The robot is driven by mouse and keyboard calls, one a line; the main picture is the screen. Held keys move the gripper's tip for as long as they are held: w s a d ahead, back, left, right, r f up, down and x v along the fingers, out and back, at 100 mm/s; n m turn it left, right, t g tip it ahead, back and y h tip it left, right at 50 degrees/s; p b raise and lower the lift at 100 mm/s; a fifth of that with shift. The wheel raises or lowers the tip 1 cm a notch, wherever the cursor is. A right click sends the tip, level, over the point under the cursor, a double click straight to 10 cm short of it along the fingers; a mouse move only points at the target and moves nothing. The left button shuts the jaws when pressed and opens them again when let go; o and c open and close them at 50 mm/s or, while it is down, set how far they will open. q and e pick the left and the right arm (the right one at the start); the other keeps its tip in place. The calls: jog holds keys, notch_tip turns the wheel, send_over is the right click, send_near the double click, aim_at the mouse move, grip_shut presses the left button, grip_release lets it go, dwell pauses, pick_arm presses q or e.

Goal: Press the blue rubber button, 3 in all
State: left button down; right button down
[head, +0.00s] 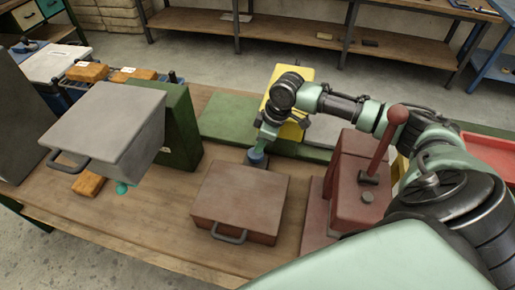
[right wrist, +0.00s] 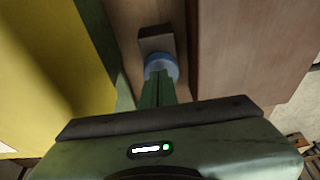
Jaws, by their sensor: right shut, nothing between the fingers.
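The blue rubber button (head: 255,160) is a round blue cap on the wooden bench, just behind the reddish-brown case. My left gripper is not in view.
The reddish-brown case (head: 240,197) lies close in front of the button. A red lever press (head: 357,190) stands to the right, under my right arm. A yellow object (head: 303,92) stands behind the gripper. A grey case (head: 105,120) and a green box (head: 180,125) are at left.

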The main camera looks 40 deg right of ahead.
jog(key=v, duration=0.5)
jog(key=shift+r+b, duration=0.1)
jog(key=shift+b, duration=0.2)
dwell(0.4)
